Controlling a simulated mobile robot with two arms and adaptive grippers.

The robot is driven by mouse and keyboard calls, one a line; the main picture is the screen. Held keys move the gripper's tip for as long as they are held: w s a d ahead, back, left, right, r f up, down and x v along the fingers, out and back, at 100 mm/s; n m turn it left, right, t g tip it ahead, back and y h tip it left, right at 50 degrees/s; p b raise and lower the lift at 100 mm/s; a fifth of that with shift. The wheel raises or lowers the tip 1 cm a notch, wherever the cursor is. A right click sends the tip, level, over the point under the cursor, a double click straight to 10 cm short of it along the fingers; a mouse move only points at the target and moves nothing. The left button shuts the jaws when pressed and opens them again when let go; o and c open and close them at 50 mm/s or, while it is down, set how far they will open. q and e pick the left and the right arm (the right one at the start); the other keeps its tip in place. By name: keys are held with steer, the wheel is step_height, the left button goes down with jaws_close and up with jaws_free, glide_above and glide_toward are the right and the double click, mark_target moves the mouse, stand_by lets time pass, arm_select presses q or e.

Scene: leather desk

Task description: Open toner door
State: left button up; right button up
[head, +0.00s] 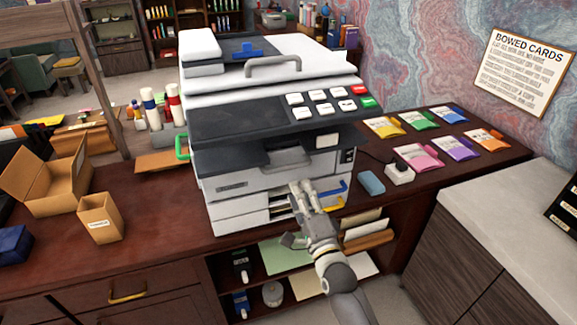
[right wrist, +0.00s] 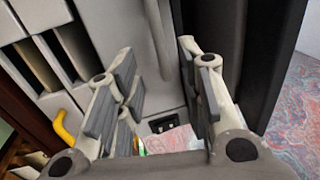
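The white and dark grey printer (head: 230,172) stands on the desk. Its front panel (head: 245,180), which looks like the toner door, appears shut and has a grey bar handle (head: 290,161). My right gripper (head: 302,187) is in front of the printer, just below that handle. In the right wrist view my right gripper (right wrist: 166,85) is open, with a gap between its pads. A pale bar (right wrist: 157,38), likely the handle, lies ahead in line with this gap; contact cannot be told. My left gripper is not in view.
Below the panel are paper drawers with a blue handle (head: 336,188) and a yellow handle (head: 334,204). A green handle (head: 182,147) sticks out at the printer's left. A blue block (head: 370,182) and a white socket block (head: 400,173) lie to the right.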

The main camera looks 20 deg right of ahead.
mark_target(288, 168)
steer(key=w, duration=0.2)
steer(key=w+r+p, duration=0.1)
steer(key=w, duration=0.5)
steer(key=shift+w+a+r, duration=0.1)
steer(key=shift+a+r, duration=0.15)
steer(key=shift+r, duration=0.05)
steer(key=shift+w+p, duration=0.35)
steer(key=shift+w, duration=0.3)
jaws_close()
